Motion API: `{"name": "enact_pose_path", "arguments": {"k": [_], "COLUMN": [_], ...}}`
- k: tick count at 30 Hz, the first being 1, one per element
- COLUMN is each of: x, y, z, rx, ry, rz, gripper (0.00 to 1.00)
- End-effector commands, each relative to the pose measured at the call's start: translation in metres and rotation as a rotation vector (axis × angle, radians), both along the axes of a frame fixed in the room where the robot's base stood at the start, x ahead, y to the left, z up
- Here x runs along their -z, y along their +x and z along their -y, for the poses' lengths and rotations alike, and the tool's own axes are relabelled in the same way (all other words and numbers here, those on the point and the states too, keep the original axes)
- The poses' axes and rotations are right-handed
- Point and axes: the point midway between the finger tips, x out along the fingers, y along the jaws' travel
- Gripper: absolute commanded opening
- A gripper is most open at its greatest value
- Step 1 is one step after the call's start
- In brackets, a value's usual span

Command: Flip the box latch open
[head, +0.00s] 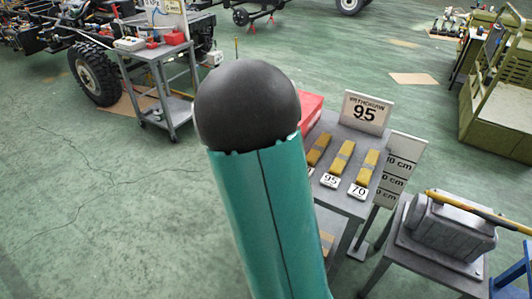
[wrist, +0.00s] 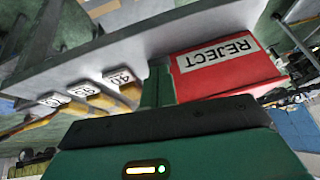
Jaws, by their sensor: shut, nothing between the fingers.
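My gripper (wrist: 158,82) shows in the wrist view as a narrow green finger shape beyond a dark bar; it is shut and empty. It overlaps the grey table edge in the picture, beside the red box; I cannot tell whether it touches either. In the head view my arm hides the gripper. A red box (wrist: 230,65) with a white REJECT label sits at the table's edge; its corner also shows in the head view (head: 311,106), right of my arm. A grey ribbed case (head: 452,232) stands on a stand at the right. I can make out no latch on either.
The grey table (head: 325,198) holds yellow strips (head: 341,158) with number cards and a WITHDRAW 95 sign (head: 364,112). A yellow bar (head: 480,211) lies over the grey case. A trolley (head: 160,85) stands at the upper left. The floor at left is clear.

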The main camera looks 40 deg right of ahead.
Motion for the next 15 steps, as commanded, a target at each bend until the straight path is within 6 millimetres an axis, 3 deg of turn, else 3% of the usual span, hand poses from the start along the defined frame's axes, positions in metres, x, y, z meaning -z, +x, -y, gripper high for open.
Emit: {"name": "enact_pose_path", "arguments": {"k": [15], "x": [0.027], "y": [-0.003], "z": [-0.009], "rx": [0.000], "ry": [0.001], "rz": [-0.001], "gripper": [0.00]}}
